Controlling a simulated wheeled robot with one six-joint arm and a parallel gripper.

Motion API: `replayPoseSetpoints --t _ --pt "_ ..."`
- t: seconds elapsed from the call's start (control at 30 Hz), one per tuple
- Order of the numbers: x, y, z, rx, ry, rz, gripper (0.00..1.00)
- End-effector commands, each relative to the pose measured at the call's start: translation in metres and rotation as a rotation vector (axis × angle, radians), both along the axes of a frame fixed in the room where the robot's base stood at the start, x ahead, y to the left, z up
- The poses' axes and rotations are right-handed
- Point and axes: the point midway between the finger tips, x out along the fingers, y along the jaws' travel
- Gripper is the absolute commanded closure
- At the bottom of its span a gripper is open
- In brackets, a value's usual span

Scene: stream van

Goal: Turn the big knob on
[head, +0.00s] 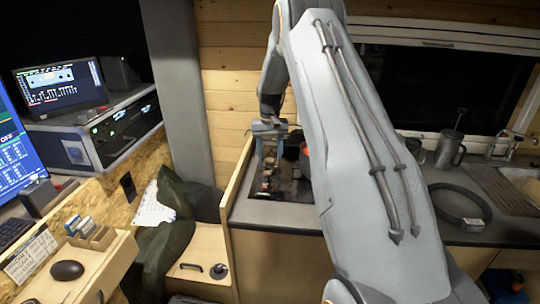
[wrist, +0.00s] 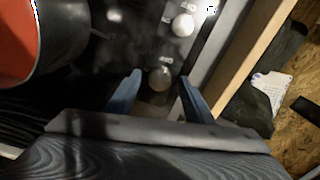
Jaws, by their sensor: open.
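Two round knobs sit on a dark cooktop in the wrist view. One greyish knob (wrist: 160,78) lies between my fingertips, and a brighter white knob (wrist: 183,25) is farther up the picture. I cannot tell from the frames which is the big one. My gripper (wrist: 159,84) is open, with its two blue fingers either side of the greyish knob; contact cannot be made out. In the head view my gripper (head: 269,155) points down over the left part of the cooktop (head: 290,188), and the knobs are too small to tell there.
A red pot (wrist: 14,38) stands on the cooktop close to the left of my fingers. A wooden edge (wrist: 240,55) borders the counter at right. A metal mug (head: 450,148) and a black ring-shaped object (head: 460,208) are on the counter beyond my arm.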

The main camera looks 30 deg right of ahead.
Motion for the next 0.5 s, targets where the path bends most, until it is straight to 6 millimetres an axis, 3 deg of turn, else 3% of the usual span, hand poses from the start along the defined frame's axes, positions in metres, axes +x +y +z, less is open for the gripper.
replayPoseSetpoints --t 0.2,0.43,0.5 --pt "0.0002 0.0002 -0.0007 0.000 0.000 0.000 0.52" --pt "0.0001 0.0002 -0.0006 0.000 0.000 0.000 0.91" --pt "0.0001 0.0003 -0.0005 0.000 0.000 0.000 0.94"
